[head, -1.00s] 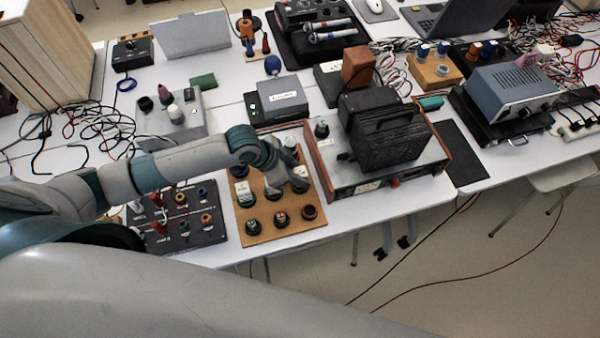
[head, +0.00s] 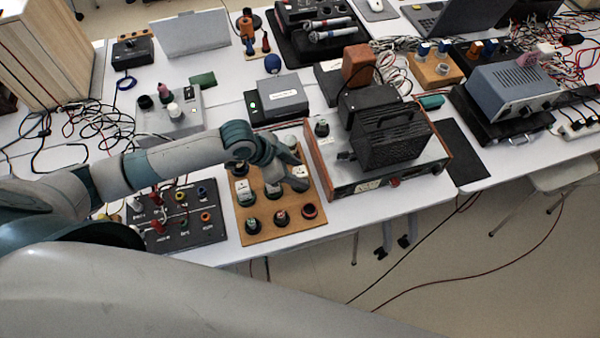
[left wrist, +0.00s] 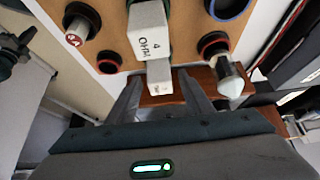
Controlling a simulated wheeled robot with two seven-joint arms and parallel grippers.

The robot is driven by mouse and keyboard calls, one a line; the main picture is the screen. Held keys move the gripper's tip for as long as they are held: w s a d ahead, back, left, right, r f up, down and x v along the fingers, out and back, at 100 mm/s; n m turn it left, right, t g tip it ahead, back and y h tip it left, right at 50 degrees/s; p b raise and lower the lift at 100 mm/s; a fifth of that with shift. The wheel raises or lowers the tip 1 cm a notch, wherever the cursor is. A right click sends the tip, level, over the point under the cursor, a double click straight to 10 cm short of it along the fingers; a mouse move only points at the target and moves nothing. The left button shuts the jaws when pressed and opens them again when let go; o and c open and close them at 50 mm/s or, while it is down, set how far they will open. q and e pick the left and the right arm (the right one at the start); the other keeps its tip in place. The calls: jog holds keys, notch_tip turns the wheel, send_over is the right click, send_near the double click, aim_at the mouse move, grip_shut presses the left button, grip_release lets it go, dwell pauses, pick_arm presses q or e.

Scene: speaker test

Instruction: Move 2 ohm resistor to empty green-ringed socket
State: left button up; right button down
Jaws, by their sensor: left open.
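A wooden board (head: 258,231) holds ringed sockets and white blocks. My left gripper (head: 300,180) is over its right part, fingers open. In the left wrist view, a white block marked 4 OHM (left wrist: 148,30) stands just beyond my left gripper (left wrist: 160,88), with a smaller white block face (left wrist: 158,77) between or just past the fingertips. I cannot tell whether they touch. Another white block (head: 243,192) sits on the board's left side; its label is too small to read. I cannot make out which block is 2 ohm, nor an empty green-ringed socket. My right gripper is not in view.
A metal-cased unit with a black heatsink (head: 390,135) stands close right of the board. A black panel with coloured jacks (head: 185,232) lies left. A grey box (head: 277,98) is behind. The table's front edge is close below the board.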

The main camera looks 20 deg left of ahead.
pick_arm(q)
jog(key=b+v, duration=0.2)
jog(key=v, duration=0.8)
jog(key=shift+s+a+r, duration=0.1)
jog(key=shift+r, duration=0.1)
jog(key=shift+s+f, duration=0.1)
dwell(0.4)
